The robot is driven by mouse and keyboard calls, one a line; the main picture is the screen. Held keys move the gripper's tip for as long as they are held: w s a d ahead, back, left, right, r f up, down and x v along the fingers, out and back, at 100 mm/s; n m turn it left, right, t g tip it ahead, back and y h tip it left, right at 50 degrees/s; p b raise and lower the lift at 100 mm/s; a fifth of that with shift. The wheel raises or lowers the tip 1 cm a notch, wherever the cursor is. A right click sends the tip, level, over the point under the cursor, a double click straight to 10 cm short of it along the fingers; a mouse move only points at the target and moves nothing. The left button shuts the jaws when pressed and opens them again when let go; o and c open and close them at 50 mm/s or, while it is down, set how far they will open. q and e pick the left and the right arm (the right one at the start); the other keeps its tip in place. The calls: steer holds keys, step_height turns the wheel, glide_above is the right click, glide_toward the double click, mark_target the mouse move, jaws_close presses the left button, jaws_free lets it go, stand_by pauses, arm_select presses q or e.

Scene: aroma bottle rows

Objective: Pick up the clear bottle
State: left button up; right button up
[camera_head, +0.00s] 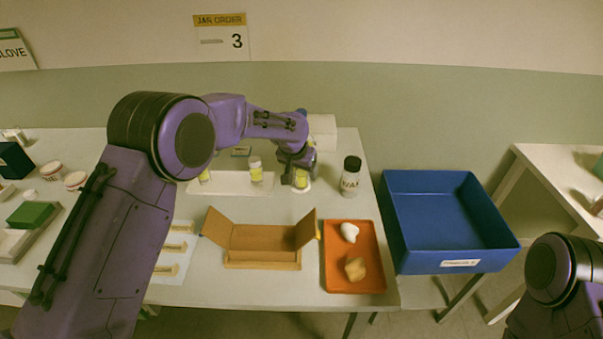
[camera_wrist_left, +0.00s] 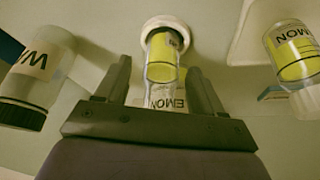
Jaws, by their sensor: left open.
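A clear bottle with yellow contents (camera_head: 302,178) stands on a small white round base, right of the white tray. In the left wrist view the clear bottle (camera_wrist_left: 162,70) has a label that seems to read LEMON. My left gripper (camera_head: 296,167) is over it and partly hides it. In the wrist view my left gripper (camera_wrist_left: 162,85) is open, with one finger on either side of the bottle and a gap visible at each side. A similar yellow-filled bottle (camera_head: 256,172) stands on the white tray (camera_head: 230,186). My right gripper is out of view.
A black-capped bottle (camera_head: 350,176) stands close right of the gripper. Another yellow bottle (camera_head: 204,176) is partly behind my arm. An open cardboard box (camera_head: 262,257) and orange tray (camera_head: 354,283) lie in front. A blue bin (camera_head: 440,262) is right.

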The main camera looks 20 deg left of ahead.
arm_select(q)
steer(key=shift+w+f, duration=0.25)
steer(key=shift+f, duration=0.4)
steer(key=shift+r, duration=0.1)
steer(key=c, duration=1.2)
